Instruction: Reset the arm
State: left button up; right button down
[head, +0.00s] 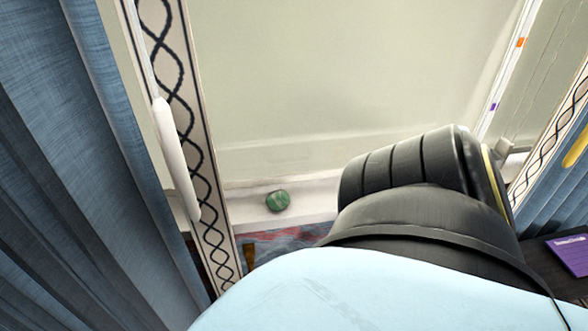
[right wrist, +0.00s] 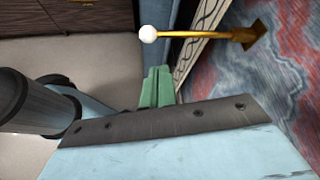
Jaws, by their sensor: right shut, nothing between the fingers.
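My right gripper (right wrist: 157,88) shows in the right wrist view as two green fingers held together beyond a dark metal plate, with nothing between them. In the head view a large light-blue and black part of my own arm fills the lower middle and right, and no gripper fingertips can be made out. My left gripper is in neither view.
Blue curtains (head: 60,150) hang at the left. A small green round object (head: 277,201) sits on a pale ledge. A brass rod with a white ball (right wrist: 148,34) stands close beyond my right fingers.

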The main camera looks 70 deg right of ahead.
dwell(0.6)
notch_tip(320, 180, down, 19)
jog(key=s+a+n+g+h, duration=0.15)
jog(key=n+g+h, duration=0.25)
jog(key=n, duration=1.4)
jog(key=s+a+f+n+g+b, duration=0.1)
jog(key=s+a+f+n+g, duration=0.5)
jog(key=s+a+f+n, duration=0.3)
jog(key=s+a+n, duration=0.1)
jog(key=n, duration=0.2)
jog(key=shift+s+a+f+h, duration=0.15)
jog(key=shift+s+a+h, duration=0.1)
jog(key=shift+h, duration=0.15)
